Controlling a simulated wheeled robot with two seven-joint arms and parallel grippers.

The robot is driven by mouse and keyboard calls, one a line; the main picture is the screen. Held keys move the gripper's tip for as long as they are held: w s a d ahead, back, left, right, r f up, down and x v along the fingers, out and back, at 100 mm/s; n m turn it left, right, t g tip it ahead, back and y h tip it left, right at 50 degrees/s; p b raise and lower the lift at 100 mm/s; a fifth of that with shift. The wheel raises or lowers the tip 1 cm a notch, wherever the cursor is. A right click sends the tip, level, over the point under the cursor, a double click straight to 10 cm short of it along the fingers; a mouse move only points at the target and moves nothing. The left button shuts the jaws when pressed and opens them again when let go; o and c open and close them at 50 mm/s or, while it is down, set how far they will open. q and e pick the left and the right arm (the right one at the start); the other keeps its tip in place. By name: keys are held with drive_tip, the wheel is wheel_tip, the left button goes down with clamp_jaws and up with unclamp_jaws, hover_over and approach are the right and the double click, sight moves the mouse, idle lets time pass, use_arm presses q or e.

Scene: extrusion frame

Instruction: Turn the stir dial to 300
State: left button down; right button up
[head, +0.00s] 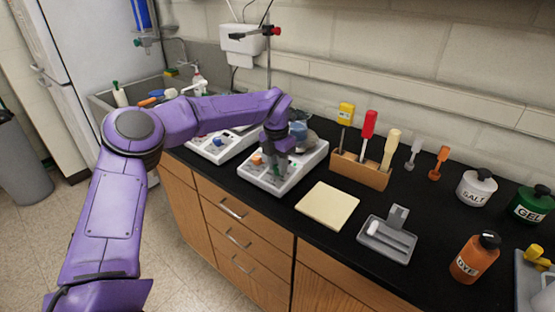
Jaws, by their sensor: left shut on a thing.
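A white stirring hotplate (314,158) stands on the black counter near the middle of the head view. Its front panel carries an orange dial (257,160) on the left and a green dial (277,172) to its right, mostly hidden by my left gripper. My left gripper (278,168) points down at the front panel and is shut on the green dial. The markings and the dial's setting are too small to read. My right gripper is not in view.
A second white device (212,152) stands just left. A beige pad (328,205), a wooden rack (360,170) with several colored tools, and a grey tray (388,238) lie to the right. Bottles (475,257) stand further right. A stand pole (268,70) rises behind.

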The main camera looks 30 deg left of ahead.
sight(277, 169)
use_arm(q)
drive_tip(key=shift+r+m+p, duration=0.1)
drive_tip(key=shift+m+p, duration=0.4)
drive_tip(key=shift+m, duration=0.6)
drive_tip(key=c, duration=0.8)
unclamp_jaws()
drive_tip(key=r, duration=0.3)
drive_tip(key=r+b, duration=0.1)
drive_tip(key=r, duration=0.3)
drive_tip(key=r+b, duration=0.1)
drive_tip(key=r, duration=0.2)
drive_tip(key=shift+s+d+r, duration=0.2)
drive_tip(key=shift+s, duration=0.15)
drive_tip(key=shift+f, duration=0.1)
